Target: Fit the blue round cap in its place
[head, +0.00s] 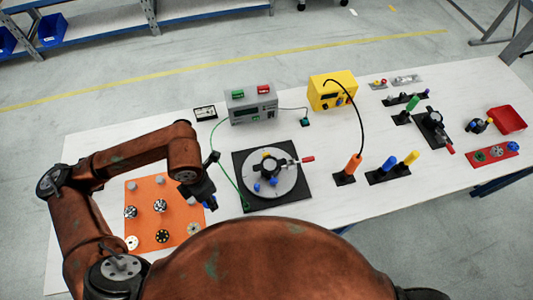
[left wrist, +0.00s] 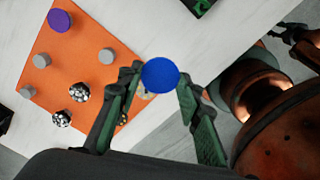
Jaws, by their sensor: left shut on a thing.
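My left gripper (head: 207,201) is shut on the blue round cap (left wrist: 160,74), which sits between its fingertips in the left wrist view. In the head view only a little blue shows at the fingertips. The gripper hangs at the right edge of the orange board (head: 146,222), which also shows in the left wrist view (left wrist: 75,65). The board bears grey round posts (left wrist: 102,56), black-and-white round pieces (left wrist: 79,92) and a purple disc (left wrist: 59,19). My forearm hides part of the board in the head view. My right gripper is not in view.
A black plate with a round dial (head: 288,186) lies just right of the gripper. A green cable (head: 225,172) runs close by from a grey box (head: 251,108). A yellow box (head: 331,92) and coloured handles stand farther right. The front table strip is bare.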

